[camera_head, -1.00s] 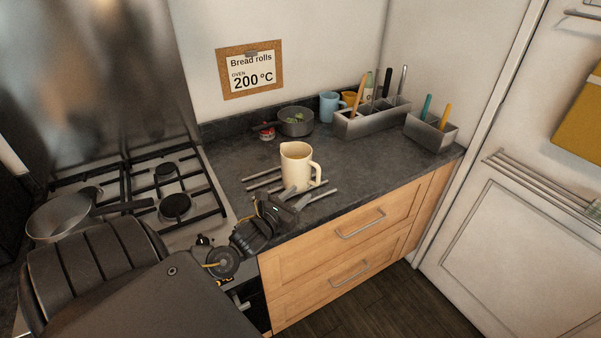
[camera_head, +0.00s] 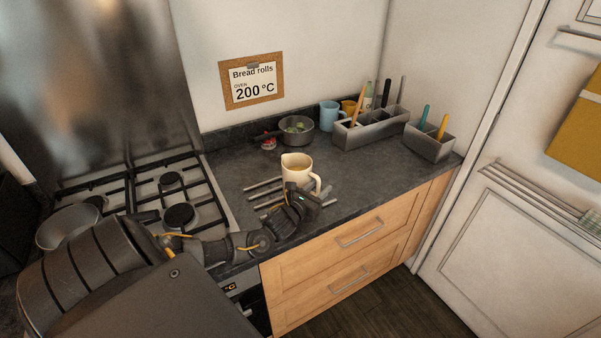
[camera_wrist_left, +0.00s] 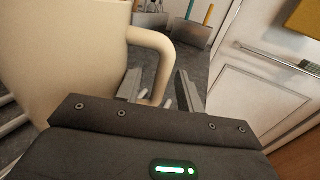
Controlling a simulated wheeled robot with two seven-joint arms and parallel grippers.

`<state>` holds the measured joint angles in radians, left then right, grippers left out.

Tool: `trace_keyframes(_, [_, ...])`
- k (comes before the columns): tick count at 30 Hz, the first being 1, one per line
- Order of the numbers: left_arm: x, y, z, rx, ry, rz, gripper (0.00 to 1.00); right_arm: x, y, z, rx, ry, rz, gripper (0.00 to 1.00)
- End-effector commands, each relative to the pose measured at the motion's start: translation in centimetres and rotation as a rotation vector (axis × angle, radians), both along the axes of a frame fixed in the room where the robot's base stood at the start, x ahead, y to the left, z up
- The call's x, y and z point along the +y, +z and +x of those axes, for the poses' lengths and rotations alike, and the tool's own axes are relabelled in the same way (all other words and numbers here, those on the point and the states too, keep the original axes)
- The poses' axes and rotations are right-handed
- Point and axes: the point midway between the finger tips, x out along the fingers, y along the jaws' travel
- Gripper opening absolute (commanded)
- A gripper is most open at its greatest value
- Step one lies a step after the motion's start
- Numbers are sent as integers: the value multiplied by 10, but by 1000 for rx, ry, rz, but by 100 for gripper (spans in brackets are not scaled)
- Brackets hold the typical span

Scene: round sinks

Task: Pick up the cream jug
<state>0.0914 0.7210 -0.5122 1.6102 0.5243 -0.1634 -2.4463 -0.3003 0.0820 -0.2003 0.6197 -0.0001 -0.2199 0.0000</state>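The cream jug (camera_head: 296,169) stands upright on a rack of metal bars (camera_head: 262,188) on the dark worktop. Its handle is on the right side. My left gripper (camera_head: 313,194) is low at the jug's front right, beside the handle, and hides part of the jug's lower body. In the left wrist view, the jug (camera_wrist_left: 62,55) fills the left side. There the fingers of my left gripper (camera_wrist_left: 160,90) are apart, with the handle's lower part between them or just beyond their tips; contact is not clear. My right gripper is not in view.
A gas hob (camera_head: 150,196) with a pan (camera_head: 68,226) is on the left. Behind the jug are a small pot (camera_head: 296,130) and a blue mug (camera_head: 329,115). Grey utensil holders (camera_head: 372,130) stand at the back right. The worktop right of the jug is clear.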

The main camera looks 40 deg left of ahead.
Motion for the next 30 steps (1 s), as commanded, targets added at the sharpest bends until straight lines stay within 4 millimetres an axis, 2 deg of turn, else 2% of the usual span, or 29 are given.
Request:
trace_keyframes(6, [0,-1,1,0,-1,0,37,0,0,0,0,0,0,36])
trace_keyframes(15, [0,-1,1,0,-1,0,0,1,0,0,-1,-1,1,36])
trace_keyframes(30, [0,-1,0,0,-1,0,0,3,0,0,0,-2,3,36])
